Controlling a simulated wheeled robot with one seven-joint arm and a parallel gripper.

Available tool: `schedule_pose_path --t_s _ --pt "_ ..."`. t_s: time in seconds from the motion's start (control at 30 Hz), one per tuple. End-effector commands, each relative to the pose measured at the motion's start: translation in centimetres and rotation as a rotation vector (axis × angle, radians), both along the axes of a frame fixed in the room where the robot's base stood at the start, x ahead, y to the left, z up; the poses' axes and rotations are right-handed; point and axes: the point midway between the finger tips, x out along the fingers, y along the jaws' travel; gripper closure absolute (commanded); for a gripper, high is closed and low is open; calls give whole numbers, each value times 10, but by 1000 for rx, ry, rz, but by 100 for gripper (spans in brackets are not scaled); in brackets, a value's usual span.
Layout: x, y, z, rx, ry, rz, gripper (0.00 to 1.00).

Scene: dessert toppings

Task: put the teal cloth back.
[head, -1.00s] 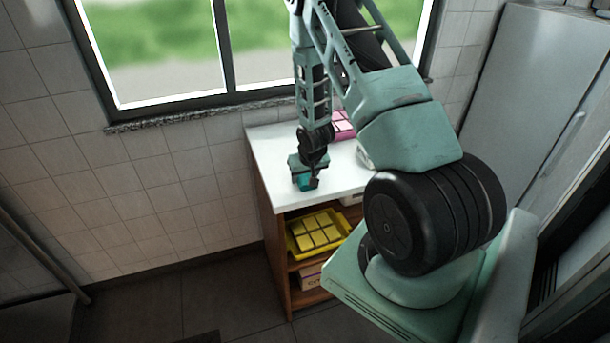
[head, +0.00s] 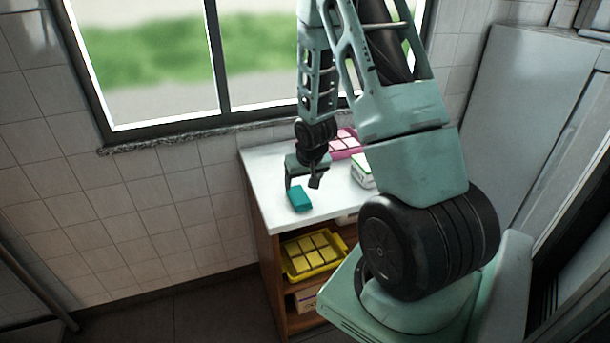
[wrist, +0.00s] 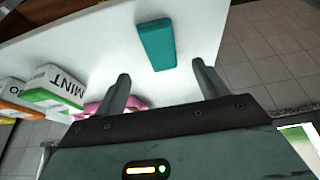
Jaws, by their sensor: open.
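The teal cloth (head: 300,198) is a small folded block lying on the white countertop (head: 265,166) near its left front part. It also shows in the wrist view (wrist: 157,44), beyond my fingertips. My gripper (head: 303,184) is open and empty, just behind and above the cloth in the head view. In the wrist view the two fingers (wrist: 160,74) are spread apart, with the cloth ahead of the gap and apart from both fingers.
The wrist view shows a MINT box (wrist: 52,88) and other boxes. A yellow tray (head: 337,262) is on the shelf below. A window stands behind.

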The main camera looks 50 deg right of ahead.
Motion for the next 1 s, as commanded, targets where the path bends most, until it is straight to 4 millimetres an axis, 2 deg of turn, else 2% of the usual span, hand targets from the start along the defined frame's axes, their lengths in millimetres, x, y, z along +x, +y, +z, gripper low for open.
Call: schedule_pose_path --t_s 0.2,0.47,0.57,0.67,0.77,0.8,0.87,0.9,0.97,1.0 --pt "-8 5 24 -1 -3 1 28" --pt "-11 8 31 0 1 3 28" --pt "-4 24 37 4 5 39 28" --pt "9 73 53 18 25 142 28" --pt "14 152 76 37 68 312 28" --pt "10 188 86 45 89 392 28" --pt "-4 239 101 53 127 514 28" --pt "-17 271 110 57 153 597 28" --pt "-43 314 123 59 193 722 28" --pt "-62 339 130 57 220 801 28"
